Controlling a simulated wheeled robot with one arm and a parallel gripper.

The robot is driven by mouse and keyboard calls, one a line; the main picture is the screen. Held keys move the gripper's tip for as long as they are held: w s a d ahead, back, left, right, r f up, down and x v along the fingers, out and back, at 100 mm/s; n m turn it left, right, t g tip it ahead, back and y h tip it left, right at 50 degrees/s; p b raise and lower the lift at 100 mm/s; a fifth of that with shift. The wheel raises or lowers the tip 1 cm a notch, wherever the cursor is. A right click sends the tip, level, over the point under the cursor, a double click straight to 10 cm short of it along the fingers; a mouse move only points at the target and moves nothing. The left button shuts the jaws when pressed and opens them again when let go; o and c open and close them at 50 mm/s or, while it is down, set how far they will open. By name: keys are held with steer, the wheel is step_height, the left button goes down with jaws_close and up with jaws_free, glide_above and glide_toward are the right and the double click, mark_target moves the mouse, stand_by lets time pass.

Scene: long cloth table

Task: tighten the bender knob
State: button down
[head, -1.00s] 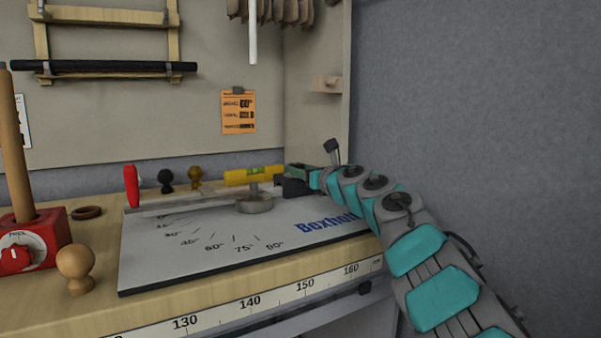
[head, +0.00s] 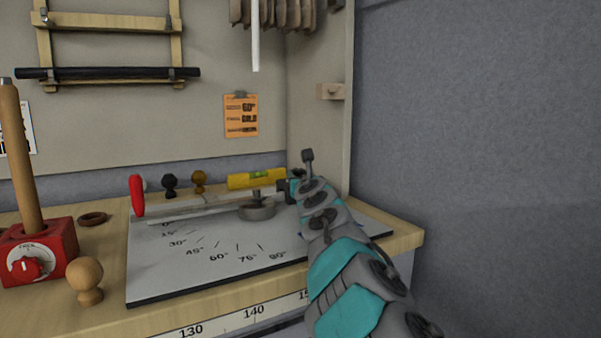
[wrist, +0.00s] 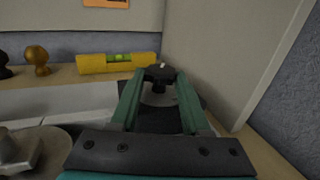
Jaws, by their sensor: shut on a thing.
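The bender is a grey plate with angle marks (head: 190,260), a round metal die (head: 257,210) and a long bar with a red handle (head: 137,195) at its left end. My gripper (head: 290,188) is at the right end of the bar, mostly hidden behind my arm in the head view. In the wrist view my gripper (wrist: 160,77) has its two green fingers on either side of a dark knob (wrist: 157,73) and is shut on it. The die also shows at the lower left there (wrist: 25,155).
A yellow spirit level (head: 255,179) lies just behind the bender. Dark and brown knobs (head: 199,181) stand to its left. A red box with a dial (head: 45,255) and a wooden knob (head: 86,278) are at the left. A side panel (head: 318,130) rises close at the right.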

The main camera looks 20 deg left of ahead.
steer(key=shift+s+a+m+h, duration=0.1)
steer(key=shift+a+m+h, duration=0.2)
steer(key=shift+h, duration=0.1)
steer(key=shift+m+t+h+p, duration=0.4)
steer(key=shift+m+t+h, duration=0.1)
steer(key=shift+t+h, duration=0.15)
steer(key=shift+m+h, duration=0.3)
steer(key=shift+h, duration=0.15)
steer(key=shift+a+r+m+t+h, duration=0.1)
steer(key=shift+m+t+h, duration=0.45)
steer(key=shift+m+h, duration=1.1)
steer(key=shift+n+h, duration=0.35)
steer(key=shift+c, duration=1.9)
jaws_free()
steer(key=shift+s, duration=0.1)
steer(key=s, duration=0.6)
steer(key=shift+s+d+b, duration=0.15)
steer(key=shift+d+b, duration=0.2)
steer(key=shift+s+d, duration=0.15)
steer(key=shift+s, duration=0.45)
